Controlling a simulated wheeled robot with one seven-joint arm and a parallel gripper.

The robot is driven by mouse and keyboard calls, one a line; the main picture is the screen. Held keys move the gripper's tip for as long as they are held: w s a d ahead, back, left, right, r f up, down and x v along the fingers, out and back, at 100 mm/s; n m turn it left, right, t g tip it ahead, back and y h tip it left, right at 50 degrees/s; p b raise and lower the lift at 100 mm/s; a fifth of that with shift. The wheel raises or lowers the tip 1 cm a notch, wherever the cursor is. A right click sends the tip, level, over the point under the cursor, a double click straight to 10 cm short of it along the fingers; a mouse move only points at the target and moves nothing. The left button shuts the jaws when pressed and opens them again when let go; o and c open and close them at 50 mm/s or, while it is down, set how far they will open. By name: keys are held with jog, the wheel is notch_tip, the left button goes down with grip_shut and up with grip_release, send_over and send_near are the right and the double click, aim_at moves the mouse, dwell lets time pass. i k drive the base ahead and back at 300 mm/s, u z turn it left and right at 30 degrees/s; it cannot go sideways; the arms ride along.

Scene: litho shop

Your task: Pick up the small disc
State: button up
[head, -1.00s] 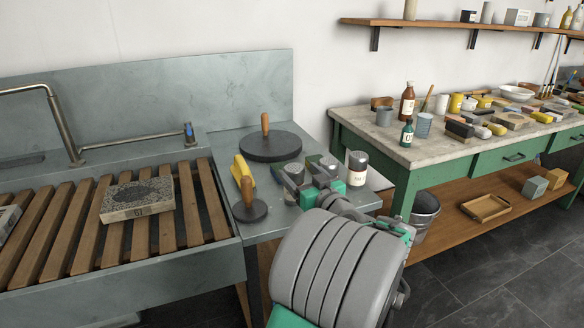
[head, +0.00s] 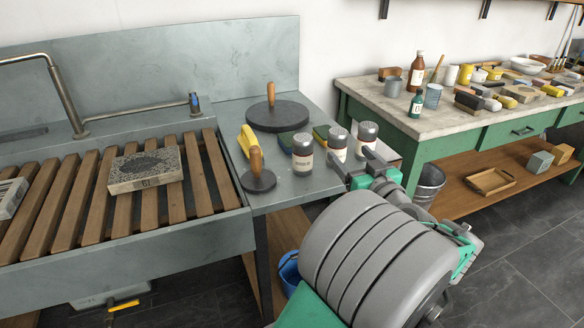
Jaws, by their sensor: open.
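The small disc (head: 259,182) is a dark round plate with an upright wooden handle (head: 256,160). It lies flat near the front left of the grey side counter (head: 285,199), beside the slatted sink. A larger dark disc (head: 290,118) with a similar wooden handle lies behind it. My gripper (head: 362,166) is open, to the right of the small disc and apart from it, near the counter's right edge by the shakers. My arm hides part of the counter's right front edge.
Several shakers (head: 303,154) stand between the small disc and my gripper. A yellow object (head: 248,140) lies just behind the small disc. A stone block (head: 145,170) rests on the slats at left. The green workbench (head: 400,142) at right is crowded.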

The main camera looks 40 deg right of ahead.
aim_at(258, 181)
jog(key=z, duration=1)
